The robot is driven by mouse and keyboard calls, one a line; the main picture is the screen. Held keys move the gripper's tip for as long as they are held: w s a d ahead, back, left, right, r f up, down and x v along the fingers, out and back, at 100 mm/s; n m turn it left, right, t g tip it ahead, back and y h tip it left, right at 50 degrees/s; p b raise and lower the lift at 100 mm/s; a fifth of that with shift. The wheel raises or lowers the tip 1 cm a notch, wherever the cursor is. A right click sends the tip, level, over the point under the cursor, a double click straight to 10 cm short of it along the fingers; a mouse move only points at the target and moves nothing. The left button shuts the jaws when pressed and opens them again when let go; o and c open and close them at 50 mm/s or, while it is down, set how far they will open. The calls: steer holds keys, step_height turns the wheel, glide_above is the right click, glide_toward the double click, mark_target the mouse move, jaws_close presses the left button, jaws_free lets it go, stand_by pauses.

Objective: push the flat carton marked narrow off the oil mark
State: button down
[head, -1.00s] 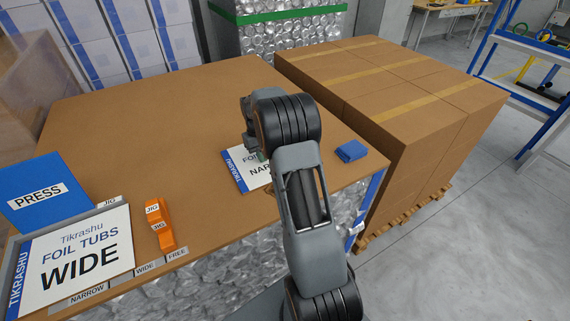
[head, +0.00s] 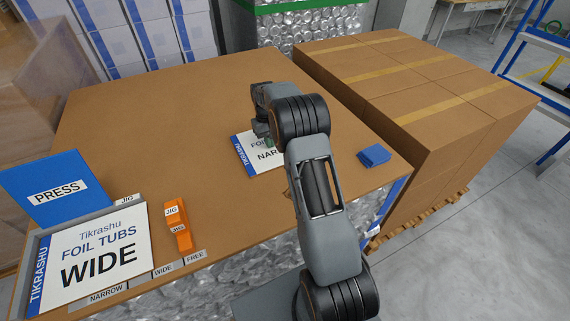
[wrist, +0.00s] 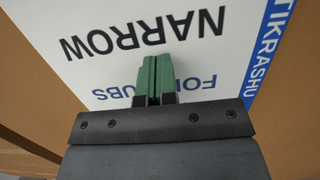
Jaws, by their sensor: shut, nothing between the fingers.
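The flat carton marked narrow (head: 246,152) lies on the brown table top, a white card with a blue side strip. My arm hides its right part in the head view. In the wrist view the carton (wrist: 205,60) fills most of the picture with its lettering upside down. My gripper (head: 268,143) is over the carton, its green fingers together and empty. In the wrist view the closed fingertips (wrist: 153,62) overlap the white face between the words; contact cannot be told. A small brownish edge shows beside my arm, near the carton; I cannot tell whether it is the oil mark.
A blue block (head: 374,155) lies right of my arm near the table edge. At left are a wide carton (head: 72,248) in a grey tray, a blue PRESS panel (head: 50,195) and orange jig blocks (head: 176,220). Large brown boxes (head: 440,120) stand beyond the right edge. The table's far left is clear.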

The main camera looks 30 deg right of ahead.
steer(key=shift+d+r+p, duration=0.15)
steer(key=shift+r+p, duration=0.15)
steer(key=shift+r, duration=0.05)
step_height(320, 180, up, 13)
steer(key=w, duration=0.2)
step_height(320, 180, down, 5)
steer(key=s+a+r+t, duration=0.2)
steer(key=s+a, duration=0.1)
steer(key=s, duration=0.7)
steer(key=s+a+r+t, duration=0.2)
steer(key=s+a, duration=0.1)
steer(key=s, duration=0.7)
steer(key=s+a+r+t, duration=0.2)
steer(key=s+a, duration=0.2)
steer(key=s, duration=0.6)
steer(key=shift+r+b, duration=0.2)
steer(key=shift+b, duration=0.2)
steer(key=shift+a, duration=0.1)
